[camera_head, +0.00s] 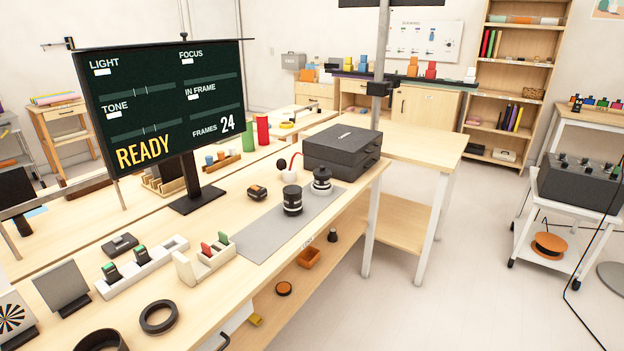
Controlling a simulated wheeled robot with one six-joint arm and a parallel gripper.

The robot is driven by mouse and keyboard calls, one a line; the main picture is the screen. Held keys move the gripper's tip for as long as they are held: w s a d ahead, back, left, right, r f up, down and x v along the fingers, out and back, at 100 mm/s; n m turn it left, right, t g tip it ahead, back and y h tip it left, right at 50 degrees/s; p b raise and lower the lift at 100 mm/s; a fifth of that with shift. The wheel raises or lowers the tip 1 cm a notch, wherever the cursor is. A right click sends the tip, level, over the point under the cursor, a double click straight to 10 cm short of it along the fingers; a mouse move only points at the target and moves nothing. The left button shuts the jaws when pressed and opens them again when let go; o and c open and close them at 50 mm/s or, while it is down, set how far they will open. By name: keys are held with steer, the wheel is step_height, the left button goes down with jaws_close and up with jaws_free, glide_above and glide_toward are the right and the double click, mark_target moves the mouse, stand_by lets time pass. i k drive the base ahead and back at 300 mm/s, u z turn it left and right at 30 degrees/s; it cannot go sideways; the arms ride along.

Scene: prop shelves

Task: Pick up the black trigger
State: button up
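Several small black things lie on the long wooden bench (225,304), and I cannot tell for sure which is the black trigger. A low black box (120,245) lies behind the white holder at the left. A small black box with an orange top (257,193) sits left of the grey mat (262,240). A black ball (282,163) with a red cord stands beside a small white round piece near the big black case. My gripper is not in view.
A monitor (165,105) rises behind the bench. A white holder (142,266), a pale slotted block (204,263) and black rings (159,317) crowd the near left. A black case (342,150) stands at the far end.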

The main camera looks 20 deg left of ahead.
mark_target(259, 196)
steer(key=z, duration=0.15)
steer(key=i, duration=1.7)
steer(key=u, duration=0.55)
steer(key=i, duration=0.85)
steer(key=u, duration=1.5)
steer(key=i, duration=0.7)
steer(key=u, duration=0.75)
